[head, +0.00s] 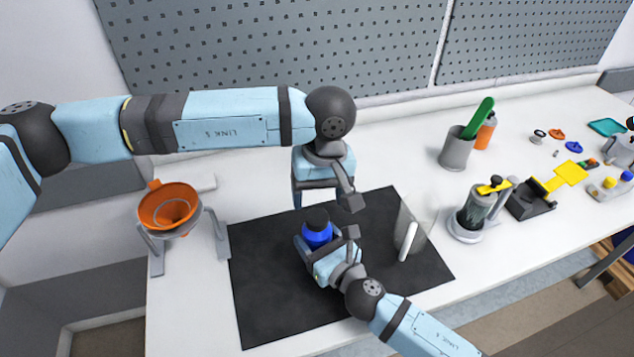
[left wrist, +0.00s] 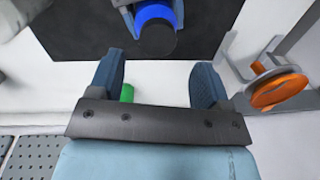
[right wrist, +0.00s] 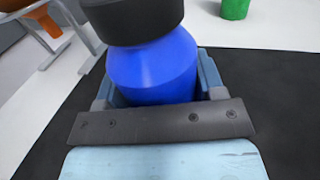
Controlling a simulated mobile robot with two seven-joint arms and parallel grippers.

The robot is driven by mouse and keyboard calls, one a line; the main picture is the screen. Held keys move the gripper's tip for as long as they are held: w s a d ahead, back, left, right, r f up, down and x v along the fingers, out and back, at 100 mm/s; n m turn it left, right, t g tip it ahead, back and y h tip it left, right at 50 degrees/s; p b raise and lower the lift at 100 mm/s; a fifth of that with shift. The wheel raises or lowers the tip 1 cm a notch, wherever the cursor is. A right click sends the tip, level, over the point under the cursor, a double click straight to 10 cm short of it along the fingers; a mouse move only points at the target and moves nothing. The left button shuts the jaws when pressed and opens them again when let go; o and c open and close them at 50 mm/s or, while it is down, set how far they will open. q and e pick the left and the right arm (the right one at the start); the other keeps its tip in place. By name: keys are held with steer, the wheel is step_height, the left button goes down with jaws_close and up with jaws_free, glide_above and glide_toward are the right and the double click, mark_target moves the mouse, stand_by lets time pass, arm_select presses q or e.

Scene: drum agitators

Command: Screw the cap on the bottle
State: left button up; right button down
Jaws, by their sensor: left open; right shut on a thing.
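The blue bottle (head: 318,238) stands upright over the black mat, with the dark cap (head: 316,217) on its top. My right gripper (head: 326,246) is shut on the bottle's body; the right wrist view shows the bottle (right wrist: 152,72) between its fingers and the cap (right wrist: 135,18) on its neck. I cannot tell how tightly the cap sits. My left gripper (head: 324,199) is open and empty above and behind the bottle. In the left wrist view, the cap (left wrist: 157,39) lies beyond the open fingers (left wrist: 157,82), apart from them.
The black mat (head: 275,310) covers the table's middle. An orange funnel (head: 168,207) in a grey stand is left of it. A clear container (head: 412,235) stands on the mat's right. A green cylinder (right wrist: 235,8) shows in the right wrist view. Further right is a grey cup (head: 457,150).

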arm_select(q)
steer(key=n, duration=0.6)
steer(key=shift+r+n, duration=0.2)
steer(key=shift+n, duration=0.2)
steer(key=n, duration=0.4)
steer(key=shift+r, duration=0.1)
steer(key=n, duration=0.4)
steer(key=shift+r, duration=0.15)
steer(key=n, duration=0.7)
steer(key=shift+r+h, duration=0.15)
steer(key=shift+h, duration=0.15)
steer(key=n, duration=0.4)
steer(key=shift+r, duration=0.15)
steer(key=n, duration=0.6)
steer(key=shift+a+r+n, duration=0.1)
steer(key=shift+r+n, duration=0.05)
steer(key=shift+n, duration=0.25)
steer(key=n, duration=0.4)
steer(key=shift+r, duration=0.1)
steer(key=n, duration=0.5)
steer(key=shift+w+a+r, duration=0.1)
steer(key=shift+r, duration=0.05)
